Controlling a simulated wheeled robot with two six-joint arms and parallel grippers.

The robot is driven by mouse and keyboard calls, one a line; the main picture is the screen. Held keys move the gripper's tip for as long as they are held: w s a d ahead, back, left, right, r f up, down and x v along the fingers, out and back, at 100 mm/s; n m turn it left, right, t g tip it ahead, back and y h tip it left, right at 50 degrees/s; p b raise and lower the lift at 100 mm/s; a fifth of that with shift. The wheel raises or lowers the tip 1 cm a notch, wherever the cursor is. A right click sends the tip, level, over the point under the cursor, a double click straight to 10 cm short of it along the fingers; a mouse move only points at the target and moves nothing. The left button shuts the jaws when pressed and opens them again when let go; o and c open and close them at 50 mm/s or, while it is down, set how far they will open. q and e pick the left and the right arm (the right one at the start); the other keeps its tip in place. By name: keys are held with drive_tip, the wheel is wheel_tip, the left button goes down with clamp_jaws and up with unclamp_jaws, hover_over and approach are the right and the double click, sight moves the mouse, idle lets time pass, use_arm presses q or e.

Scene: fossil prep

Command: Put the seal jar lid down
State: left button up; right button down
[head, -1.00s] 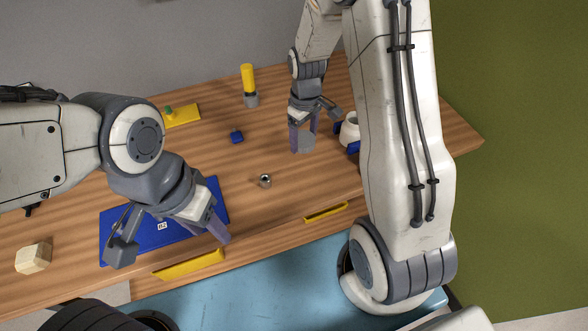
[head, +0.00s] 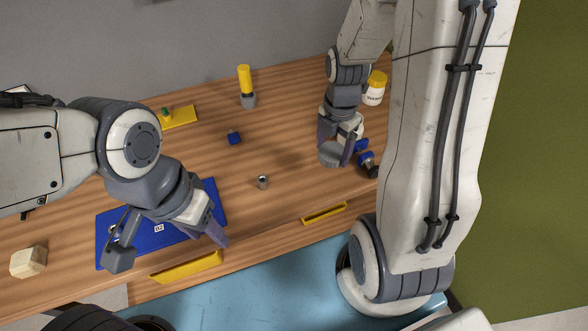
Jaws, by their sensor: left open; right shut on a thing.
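My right gripper (head: 333,148) is shut on a round grey lid (head: 333,157), held flat between the fingers above the right part of the table. A white rounded thing (head: 353,127) shows just behind and right of this gripper. It is partly hidden, and I cannot tell whether it is the open jar. My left gripper (head: 168,247) is open and empty over the front edge of the blue mat (head: 205,197), its fingers wide apart.
A white jar with a yellow top (head: 374,90) stands at the back right. A blue-and-dark tool (head: 367,162) lies right of the lid.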

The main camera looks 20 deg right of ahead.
drive_tip(key=p, duration=0.2)
hover_over(295, 175)
wheel_tip(295, 175, down, 5)
drive_tip(key=shift+f, duration=0.2)
wheel_tip(295, 175, down, 4)
drive_tip(key=shift+r+p, duration=0.15)
drive_tip(key=shift+p, duration=0.2)
drive_tip(key=shift+f, duration=0.2)
drive_tip(key=shift+f, duration=0.15)
unclamp_jaws()
